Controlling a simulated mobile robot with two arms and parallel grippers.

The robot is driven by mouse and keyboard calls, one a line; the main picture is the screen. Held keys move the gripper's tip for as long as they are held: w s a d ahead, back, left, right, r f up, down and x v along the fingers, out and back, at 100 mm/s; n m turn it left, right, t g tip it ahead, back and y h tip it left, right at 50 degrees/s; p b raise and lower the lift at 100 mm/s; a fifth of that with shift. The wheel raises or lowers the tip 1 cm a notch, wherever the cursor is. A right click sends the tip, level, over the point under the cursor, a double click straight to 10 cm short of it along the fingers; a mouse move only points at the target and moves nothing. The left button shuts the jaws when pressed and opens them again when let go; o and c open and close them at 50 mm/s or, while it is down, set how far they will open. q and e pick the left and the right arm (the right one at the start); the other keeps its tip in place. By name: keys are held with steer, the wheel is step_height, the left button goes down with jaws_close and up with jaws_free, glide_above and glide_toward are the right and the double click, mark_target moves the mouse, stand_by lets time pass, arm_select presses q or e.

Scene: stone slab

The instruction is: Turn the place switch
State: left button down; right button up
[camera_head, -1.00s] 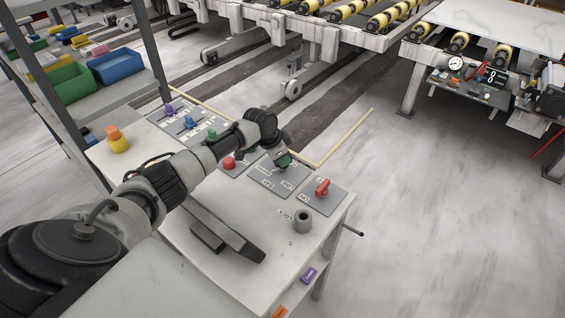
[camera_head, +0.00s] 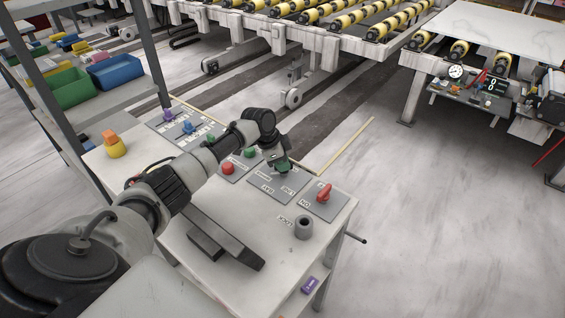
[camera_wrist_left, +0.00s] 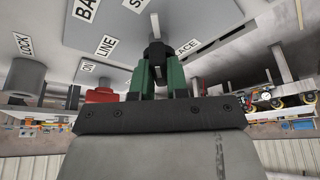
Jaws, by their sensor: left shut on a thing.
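My left gripper (camera_head: 284,168) reaches down onto the grey panel (camera_head: 279,199) labelled BAY and LINE on the light console. In the left wrist view its green fingers (camera_wrist_left: 157,70) are shut on a dark switch knob (camera_wrist_left: 155,48). A pale bar (camera_wrist_left: 155,26) shows just beyond the knob. A label ending in "ACE" (camera_wrist_left: 187,47) is beside it, with the LINE label (camera_wrist_left: 105,46) on the other side. The fingers hide most of the switch, and the head view barely shows it. My right gripper is in neither view.
A red rotary switch (camera_head: 323,192) marked ON and a grey cylinder (camera_head: 304,228) marked LOCK stand to the right. A roller conveyor (camera_head: 340,40) lies behind.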

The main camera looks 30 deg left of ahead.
arm_select(q)
steer(key=c, duration=1.1)
jaws_free()
steer(key=b+v, duration=0.1)
steer(key=v, duration=0.9)
steer(key=shift+s+a+r+b, duration=0.15)
steer(key=shift+r+b, duration=0.2)
